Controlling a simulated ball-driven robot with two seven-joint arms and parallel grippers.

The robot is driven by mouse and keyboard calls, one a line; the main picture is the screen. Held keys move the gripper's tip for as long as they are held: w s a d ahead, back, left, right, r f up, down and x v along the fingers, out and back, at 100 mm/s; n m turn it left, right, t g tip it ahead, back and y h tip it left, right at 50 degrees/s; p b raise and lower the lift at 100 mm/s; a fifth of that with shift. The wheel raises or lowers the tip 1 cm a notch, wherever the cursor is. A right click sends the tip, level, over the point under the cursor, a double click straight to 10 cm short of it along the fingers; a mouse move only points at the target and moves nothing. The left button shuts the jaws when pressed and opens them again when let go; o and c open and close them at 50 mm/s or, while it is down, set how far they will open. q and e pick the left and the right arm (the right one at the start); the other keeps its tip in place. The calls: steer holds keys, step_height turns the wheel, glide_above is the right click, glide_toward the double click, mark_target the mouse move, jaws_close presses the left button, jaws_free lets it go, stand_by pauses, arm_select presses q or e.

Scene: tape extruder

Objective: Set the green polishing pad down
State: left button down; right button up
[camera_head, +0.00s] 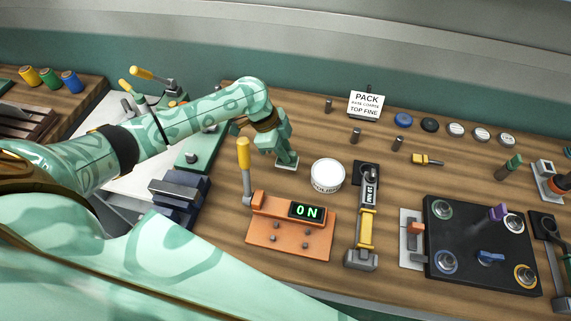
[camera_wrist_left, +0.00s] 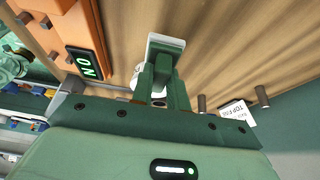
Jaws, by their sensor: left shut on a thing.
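My left gripper (camera_head: 284,152) is over the wooden bench, left of the white round tub. It is shut on the green polishing pad (camera_head: 287,164), a small green block with a pale edge. In the left wrist view the pad (camera_wrist_left: 166,42) sits at the ends of the two green fingers (camera_wrist_left: 160,78), with bench wood around it. I cannot tell whether its underside touches the bench. My right gripper is in neither view.
The white tub (camera_head: 327,176) stands close on the right. An orange box (camera_head: 290,237) reading "ON", with a yellow-topped lever (camera_head: 243,154), stands nearer. A sign (camera_head: 366,104) and short grey posts stand behind. A black plate (camera_head: 480,243) lies right.

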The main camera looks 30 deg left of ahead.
arm_select(q)
step_height(320, 180, down, 5)
steer(key=shift+b, duration=0.65)
steer(key=shift+r, duration=0.1)
steer(key=c, duration=1.4)
jaws_free()
steer(key=shift+o, duration=0.2)
steer(key=p+v, duration=0.3)
steer(key=v, duration=0.9)
